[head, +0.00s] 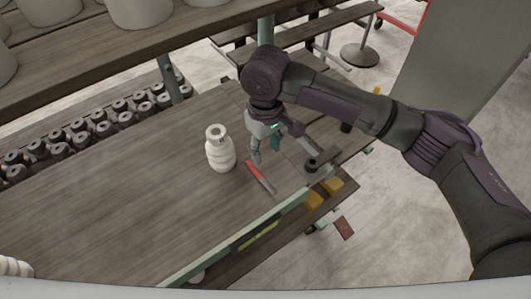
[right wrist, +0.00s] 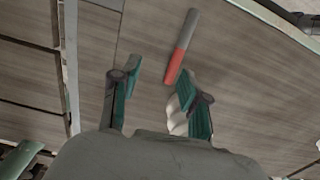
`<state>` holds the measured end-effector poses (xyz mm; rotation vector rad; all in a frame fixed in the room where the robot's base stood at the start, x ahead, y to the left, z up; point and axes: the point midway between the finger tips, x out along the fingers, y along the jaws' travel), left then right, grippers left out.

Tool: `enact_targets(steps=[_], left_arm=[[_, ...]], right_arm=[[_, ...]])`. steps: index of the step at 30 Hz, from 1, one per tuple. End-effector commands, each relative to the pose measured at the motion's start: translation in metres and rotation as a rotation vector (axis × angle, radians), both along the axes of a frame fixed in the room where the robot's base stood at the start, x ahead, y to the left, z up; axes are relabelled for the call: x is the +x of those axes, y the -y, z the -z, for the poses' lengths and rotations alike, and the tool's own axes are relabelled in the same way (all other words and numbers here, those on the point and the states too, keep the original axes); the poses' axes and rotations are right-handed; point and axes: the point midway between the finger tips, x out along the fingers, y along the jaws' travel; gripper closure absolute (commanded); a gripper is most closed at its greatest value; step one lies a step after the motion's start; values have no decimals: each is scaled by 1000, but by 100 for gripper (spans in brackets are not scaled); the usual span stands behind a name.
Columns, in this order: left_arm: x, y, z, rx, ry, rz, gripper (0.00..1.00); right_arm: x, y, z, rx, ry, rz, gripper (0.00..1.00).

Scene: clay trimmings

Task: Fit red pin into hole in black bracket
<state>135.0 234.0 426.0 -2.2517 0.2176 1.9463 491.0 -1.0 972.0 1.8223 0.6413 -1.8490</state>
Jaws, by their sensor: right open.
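The red pin (head: 261,178), red at one end and grey at the other, lies on the wooden tabletop. It also shows in the right wrist view (right wrist: 181,48), just past the fingertips and closer to the right-hand finger. My right gripper (head: 265,151) points down over the table, open and empty, beside the pin's red end and apart from it. Its two green-padded fingers show in the right wrist view (right wrist: 160,84). The black bracket (head: 318,160) seems to be the dark piece near the table's right edge; its hole is not clear. My left gripper is out of view.
A white ribbed bottle (head: 220,150) stands upright left of the pin and close to my right gripper. The green-edged table side (head: 215,253) runs along the front. Shelves with pale pots (head: 140,10) stand behind. The tabletop's left part is clear.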

Motion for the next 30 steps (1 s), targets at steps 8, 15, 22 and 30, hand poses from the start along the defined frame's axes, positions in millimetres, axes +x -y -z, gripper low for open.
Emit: enact_targets(steps=[8, 15, 22, 30], left_arm=[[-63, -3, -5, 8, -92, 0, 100], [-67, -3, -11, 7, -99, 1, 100], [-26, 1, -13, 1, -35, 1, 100], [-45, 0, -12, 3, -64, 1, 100]], right_arm=[[-1, 0, 31, -2, -2, -2, 55], [-1, 0, 64, 0, -1, -3, 55], [-1, 0, 70, 1, 2, -4, 55], [-1, -1, 70, 1, 2, -5, 90]])
